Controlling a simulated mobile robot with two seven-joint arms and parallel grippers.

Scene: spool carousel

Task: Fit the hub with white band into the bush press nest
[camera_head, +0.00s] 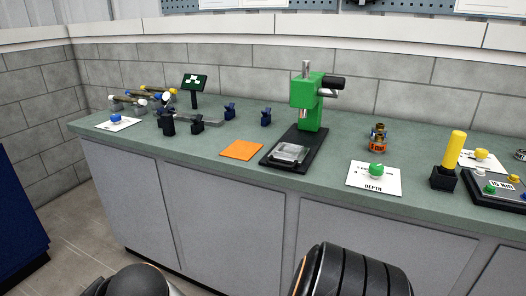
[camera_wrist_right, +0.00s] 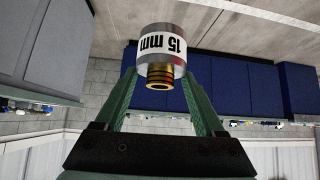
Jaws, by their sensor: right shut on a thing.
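The hub with white band (camera_wrist_right: 162,45) is a silver cylinder marked "15 mm", with a ribbed brass end pointing down in the right wrist view. My right gripper (camera_wrist_right: 160,80) is shut on it, fingers on either side. The text reads upside down. In the head view the green press (camera_head: 309,100) stands on a black base on the bench. A silvery block (camera_head: 290,152) on the front of the base appears to be the nest; its inside is too small to make out. Neither gripper shows in the head view, only parts of my arms at the bottom edge.
On the green bench (camera_head: 225,125), an orange mat (camera_head: 241,150) lies left of the press. A DEPTH card with a green knob (camera_head: 376,169), a brass-and-dark stack (camera_head: 377,138) and a yellow handle (camera_head: 453,150) are to the right. Dark fixtures (camera_head: 167,123) stand left.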

